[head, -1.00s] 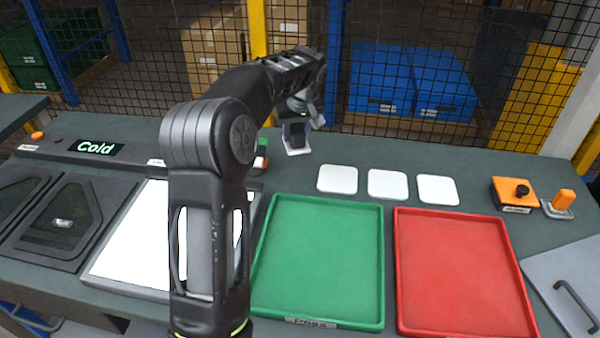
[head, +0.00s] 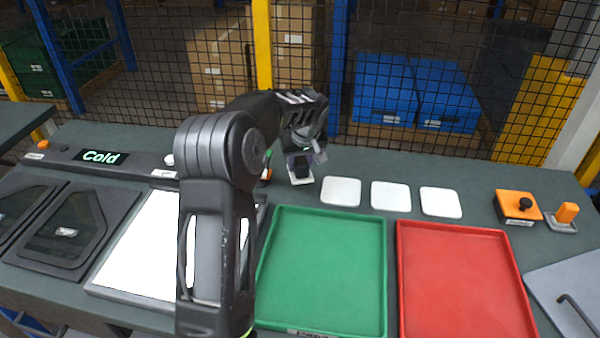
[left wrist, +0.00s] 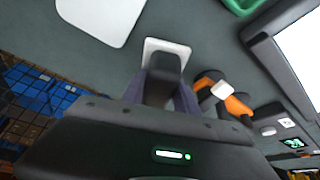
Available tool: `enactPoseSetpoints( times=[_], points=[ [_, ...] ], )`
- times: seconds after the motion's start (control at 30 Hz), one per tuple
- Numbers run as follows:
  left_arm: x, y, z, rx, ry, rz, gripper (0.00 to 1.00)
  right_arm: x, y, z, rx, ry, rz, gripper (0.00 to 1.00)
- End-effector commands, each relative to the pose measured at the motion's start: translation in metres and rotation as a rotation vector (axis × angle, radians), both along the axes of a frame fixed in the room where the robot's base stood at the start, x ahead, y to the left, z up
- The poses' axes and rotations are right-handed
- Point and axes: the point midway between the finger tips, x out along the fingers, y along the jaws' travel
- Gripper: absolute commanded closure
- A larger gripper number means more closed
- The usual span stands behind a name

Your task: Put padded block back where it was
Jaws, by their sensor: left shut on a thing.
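My left gripper (head: 301,161) is shut on the padded block, a dark block with a white pad at its lower end (head: 301,181). It is at the back of the bench, just left of a row of three white squares (head: 341,192). In the left wrist view the dark block (left wrist: 165,66) stands between the fingers of the left gripper (left wrist: 161,88), with its white pad beyond. A white square (left wrist: 103,14) lies beside it there. I cannot tell whether the pad touches the bench. My right gripper is out of view.
A green tray (head: 322,270) and a red tray (head: 460,280) lie in front of the squares. Orange-and-black items (left wrist: 222,92) stand close to the held block. An orange box with a black knob (head: 518,206) is at right. Mesh fencing runs behind the bench.

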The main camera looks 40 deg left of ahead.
Motion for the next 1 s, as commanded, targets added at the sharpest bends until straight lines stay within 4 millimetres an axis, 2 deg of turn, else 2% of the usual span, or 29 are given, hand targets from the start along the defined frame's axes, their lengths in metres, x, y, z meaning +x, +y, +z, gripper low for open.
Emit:
enactPoseSetpoints(
  times=[0.1,0.23,0.67,0.7,0.93,1.0],
  points=[
    [-0.002,0.0,-0.02,-0.002,0.006,-0.001,1.0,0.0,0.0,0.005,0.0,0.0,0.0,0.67],
    [-0.001,0.0,-0.036,-0.001,0.002,-0.001,1.0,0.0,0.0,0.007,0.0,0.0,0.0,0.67],
    [0.0,0.0,-0.043,0.0,0.0,-0.001,1.0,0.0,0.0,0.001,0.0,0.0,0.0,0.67],
    [0.0,0.0,-0.041,0.0,0.0,0.0,0.61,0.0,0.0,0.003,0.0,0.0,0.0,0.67],
    [0.0,0.0,-0.041,0.0,0.002,-0.001,0.42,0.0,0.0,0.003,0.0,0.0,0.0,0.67],
    [-0.001,0.0,-0.041,0.0,0.002,-0.001,0.42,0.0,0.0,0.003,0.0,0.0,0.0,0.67]
  ],
)
